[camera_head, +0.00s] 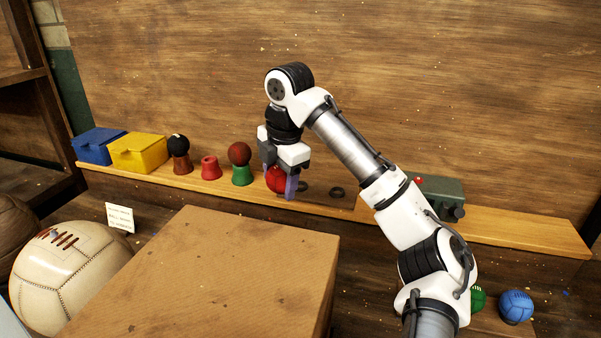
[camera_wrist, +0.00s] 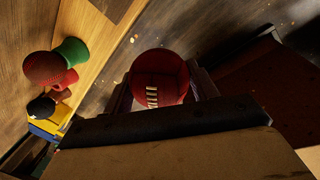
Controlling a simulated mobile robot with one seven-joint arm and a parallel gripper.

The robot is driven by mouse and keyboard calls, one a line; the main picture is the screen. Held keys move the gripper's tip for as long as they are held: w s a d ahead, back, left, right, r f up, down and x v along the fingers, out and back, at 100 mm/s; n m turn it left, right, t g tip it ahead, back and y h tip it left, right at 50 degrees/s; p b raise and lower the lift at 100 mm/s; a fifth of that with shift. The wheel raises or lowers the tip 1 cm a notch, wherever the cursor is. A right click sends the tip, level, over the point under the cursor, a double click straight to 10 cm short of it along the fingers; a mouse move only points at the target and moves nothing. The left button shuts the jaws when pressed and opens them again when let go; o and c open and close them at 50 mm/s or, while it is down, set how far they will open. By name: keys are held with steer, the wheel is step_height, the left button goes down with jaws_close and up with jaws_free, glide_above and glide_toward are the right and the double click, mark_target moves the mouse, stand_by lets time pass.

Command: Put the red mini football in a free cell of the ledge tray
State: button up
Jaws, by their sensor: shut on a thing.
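The red mini football (camera_head: 276,179) is between the fingers of my gripper (camera_head: 279,182), which is shut on it. In the wrist view the ball (camera_wrist: 160,75) shows its pale lacing, with a finger of my gripper (camera_wrist: 162,90) on either side. In the head view my gripper is in front of or over the wooden ledge (camera_head: 520,229); whether the ball touches the ledge I cannot tell. Two dark rings, one of them clear (camera_head: 337,192), lie on the ledge just right of the ball. No tray with clear cell walls can be made out.
On the ledge are a blue box (camera_head: 93,148), yellow box (camera_head: 138,153), black ball (camera_head: 178,143) on a brown stand, red stand (camera_head: 210,167), brown-red ball (camera_head: 239,153) on a green stand, and grey-green device (camera_head: 440,195). A large box (camera_head: 215,265) stands in front.

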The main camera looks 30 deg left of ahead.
steer(key=w+a+p, duration=0.1)
steer(key=w, duration=0.3)
steer(key=w+a+f+p, duration=0.1)
steer(key=w+p, duration=0.1)
steer(key=w, duration=0.2)
steer(key=w+a+f+p, duration=0.1)
steer(key=w+p, duration=0.1)
steer(key=w, duration=0.3)
steer(key=shift+w+a+f, duration=0.1)
steer(key=shift+a+f, duration=0.05)
steer(key=shift+a, duration=0.1)
step_height(320, 180, down, 4)
steer(key=shift+r+p, duration=0.1)
steer(key=shift+p, duration=0.7)
steer(key=shift+w+f+p, duration=0.15)
steer(key=shift+f+p, duration=0.05)
steer(key=shift+p, duration=0.15)
steer(key=shift+f, duration=0.25)
steer(key=shift+f, duration=0.15)
steer(key=o, duration=1)
steer(key=shift+o, duration=0.2)
